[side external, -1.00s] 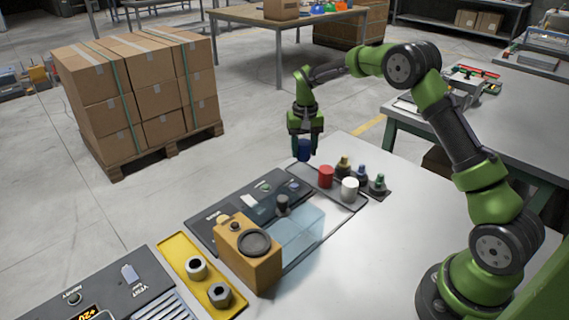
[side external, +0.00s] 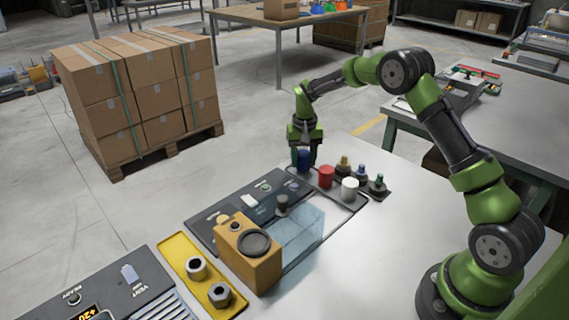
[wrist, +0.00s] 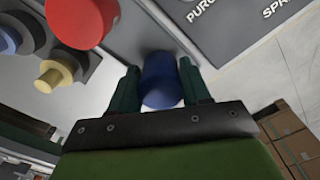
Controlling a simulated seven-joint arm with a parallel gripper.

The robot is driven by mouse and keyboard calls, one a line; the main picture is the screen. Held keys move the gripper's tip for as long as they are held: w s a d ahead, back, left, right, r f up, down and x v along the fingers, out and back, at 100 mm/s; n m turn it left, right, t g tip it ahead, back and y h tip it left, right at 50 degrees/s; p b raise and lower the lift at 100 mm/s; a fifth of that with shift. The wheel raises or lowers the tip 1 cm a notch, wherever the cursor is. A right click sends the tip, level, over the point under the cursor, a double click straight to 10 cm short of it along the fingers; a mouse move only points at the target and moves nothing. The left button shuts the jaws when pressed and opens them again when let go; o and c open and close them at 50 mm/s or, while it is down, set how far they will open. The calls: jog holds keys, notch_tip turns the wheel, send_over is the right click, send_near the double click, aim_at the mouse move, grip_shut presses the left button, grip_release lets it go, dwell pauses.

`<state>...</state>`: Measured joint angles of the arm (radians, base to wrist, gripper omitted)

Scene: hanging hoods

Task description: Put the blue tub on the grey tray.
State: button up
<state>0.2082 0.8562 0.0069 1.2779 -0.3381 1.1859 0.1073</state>
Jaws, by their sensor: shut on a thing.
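The blue tub (side external: 303,159) is upright between the fingers of my gripper (side external: 304,149), which is shut on it. It also shows between both green fingers in the wrist view (wrist: 161,82). It is at the far left end of the grey tray (side external: 346,204), low down; I cannot tell whether its base touches the tray. A red tub (side external: 326,177) and a white tub (side external: 349,189) stand on the tray, to the right of the blue tub and apart from it. The red tub also shows at the top left of the wrist view (wrist: 82,18).
Several small knobbed pieces (side external: 361,173) stand on a dark strip beside the tray. A dark control panel (side external: 208,218), a clear hood (side external: 300,232) and an orange block (side external: 246,262) lie left and nearer. The white table is clear towards my base.

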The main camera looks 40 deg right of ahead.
aim_at(305, 155)
jog(key=shift+f, duration=0.55)
jog(key=o, duration=1.2)
jog(key=shift+r, duration=0.1)
notch_tip(305, 155, up, 16)
jog(key=s+a+r+n+t, duration=0.1)
jog(key=s+a, duration=0.3)
jog(key=s, duration=0.5)
jog(key=s+a+r+n+t+y, duration=0.1)
jog(key=s+a+r+t, duration=0.2)
jog(key=s, duration=0.6)
jog(key=s+a+r+n+t+y, duration=0.1)
jog(key=s+a+r+t, duration=0.1)
jog(key=s+a, duration=0.5)
jog(key=shift+s+r+t, duration=0.2)
jog(key=shift+s+t, duration=0.1)
jog(key=shift+s, duration=0.5)
jog(key=shift+s+r+t, duration=0.2)
jog(key=shift+s+t, duration=0.1)
jog(key=shift+s, duration=0.5)
